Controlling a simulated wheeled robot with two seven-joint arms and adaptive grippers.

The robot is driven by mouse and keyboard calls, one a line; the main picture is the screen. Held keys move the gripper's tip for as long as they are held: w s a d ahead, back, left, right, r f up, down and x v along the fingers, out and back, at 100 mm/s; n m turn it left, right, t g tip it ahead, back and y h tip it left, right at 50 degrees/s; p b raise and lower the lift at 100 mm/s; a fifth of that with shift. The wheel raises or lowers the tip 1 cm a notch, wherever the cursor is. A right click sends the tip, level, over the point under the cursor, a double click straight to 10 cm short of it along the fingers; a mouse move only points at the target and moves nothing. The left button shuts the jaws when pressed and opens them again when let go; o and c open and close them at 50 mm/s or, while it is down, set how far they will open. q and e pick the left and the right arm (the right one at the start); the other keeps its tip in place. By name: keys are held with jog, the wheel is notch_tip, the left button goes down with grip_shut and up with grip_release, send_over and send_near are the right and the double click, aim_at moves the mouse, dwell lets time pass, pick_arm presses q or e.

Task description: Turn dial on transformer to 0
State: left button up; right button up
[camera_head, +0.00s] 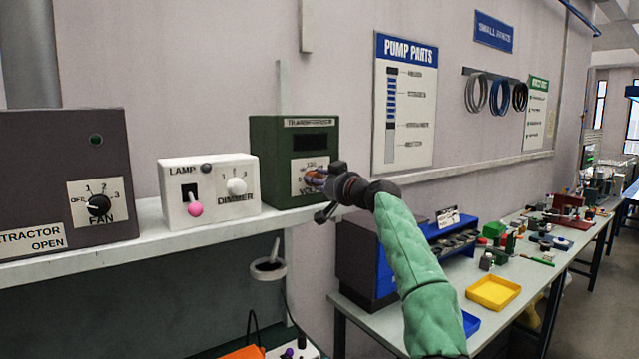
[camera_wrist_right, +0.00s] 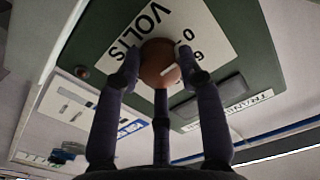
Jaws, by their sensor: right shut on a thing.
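The transformer (camera_head: 268,163) is a dark green box with a dark display window, standing on the white shelf. Its front has a white VOLTS scale plate, and it also shows in the right wrist view (camera_wrist_right: 228,62). The dial (camera_wrist_right: 160,64) is a round brown-orange knob on that plate. My right gripper (camera_head: 318,181) is at the front of the transformer and hides most of the dial in the head view. In the right wrist view, its fingers (camera_wrist_right: 160,74) close around the dial. A light mark on the knob points near the 0 and 6 on the scale. My left gripper is not in view.
Left of the transformer on the shelf (camera_head: 150,228) are a white lamp dimmer box (camera_head: 208,200) and a dark extractor fan box (camera_head: 65,170). A soldering iron holder (camera_head: 268,268) is below. A workbench with a yellow tray (camera_head: 493,292) is at the right.

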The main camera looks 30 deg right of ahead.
jog(key=shift+s+d+r, duration=0.15)
jog(key=shift+s+r, duration=0.1)
jog(key=shift+r, duration=0.45)
jog(key=o, duration=1.1)
jog(key=shift+w, duration=0.1)
jog(key=shift+o, duration=0.2)
jog(key=shift+f, duration=0.2)
jog(key=shift+w+f, duration=0.1)
jog(key=shift+f, duration=0.1)
jog(key=s, duration=1.2)
jog(key=shift+d, duration=0.35)
jog(key=shift+r, duration=0.2)
